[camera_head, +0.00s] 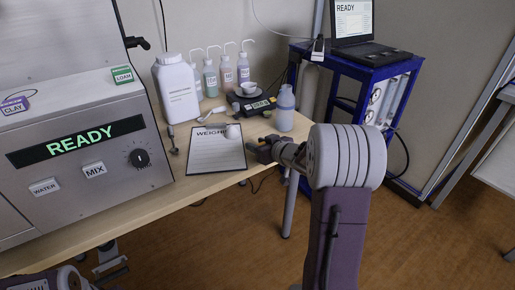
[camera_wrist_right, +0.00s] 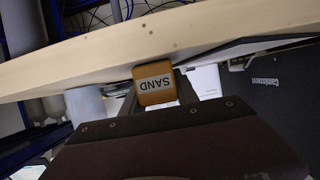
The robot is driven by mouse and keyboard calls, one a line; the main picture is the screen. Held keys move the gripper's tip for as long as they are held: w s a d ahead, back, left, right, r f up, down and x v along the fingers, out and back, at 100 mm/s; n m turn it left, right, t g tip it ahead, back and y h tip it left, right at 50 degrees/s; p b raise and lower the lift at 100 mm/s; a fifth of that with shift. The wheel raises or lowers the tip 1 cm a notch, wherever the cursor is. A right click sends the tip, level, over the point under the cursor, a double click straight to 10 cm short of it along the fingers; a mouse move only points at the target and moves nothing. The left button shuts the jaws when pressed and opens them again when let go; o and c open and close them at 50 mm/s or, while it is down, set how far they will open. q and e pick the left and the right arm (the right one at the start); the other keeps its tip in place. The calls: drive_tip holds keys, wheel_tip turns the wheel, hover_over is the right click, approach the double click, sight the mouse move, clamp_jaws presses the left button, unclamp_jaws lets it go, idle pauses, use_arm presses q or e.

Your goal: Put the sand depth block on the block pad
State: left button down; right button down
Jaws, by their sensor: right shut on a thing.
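The sand depth block (camera_wrist_right: 153,83) is a small orange-brown block with a pale SAND label, upside down in the right wrist view. My right gripper (camera_head: 262,151) is shut on it, at the table's front right edge, beside the clipboard. In the head view the block is hidden by the gripper. I cannot pick out the block pad for certain. What looks like my left gripper (camera_head: 110,263) is low at the left, below the table edge, with its jaws unclear.
The analyser (camera_head: 90,140) fills the left, with a green LOAM block (camera_head: 122,75) and a purple CLAY block (camera_head: 14,105) on it. A WEIGHING clipboard (camera_head: 215,155), white jug (camera_head: 177,90), bottles, scale (camera_head: 262,104) and blue-grey bottle (camera_head: 285,108) occupy the table (camera_head: 205,184). A blue cart (camera_head: 375,62) stands behind.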

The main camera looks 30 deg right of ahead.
drive_tip(key=shift+f, duration=0.2)
drive_tip(key=c, duration=0.9)
unclamp_jaws()
drive_tip(key=shift+r, duration=0.15)
drive_tip(key=shift+s+r, duration=0.2)
drive_tip(key=shift+r, duration=0.05)
drive_tip(key=p+v, duration=0.4)
drive_tip(key=v, duration=0.7)
drive_tip(key=shift+s+p, duration=0.35)
drive_tip(key=shift+p, duration=0.05)
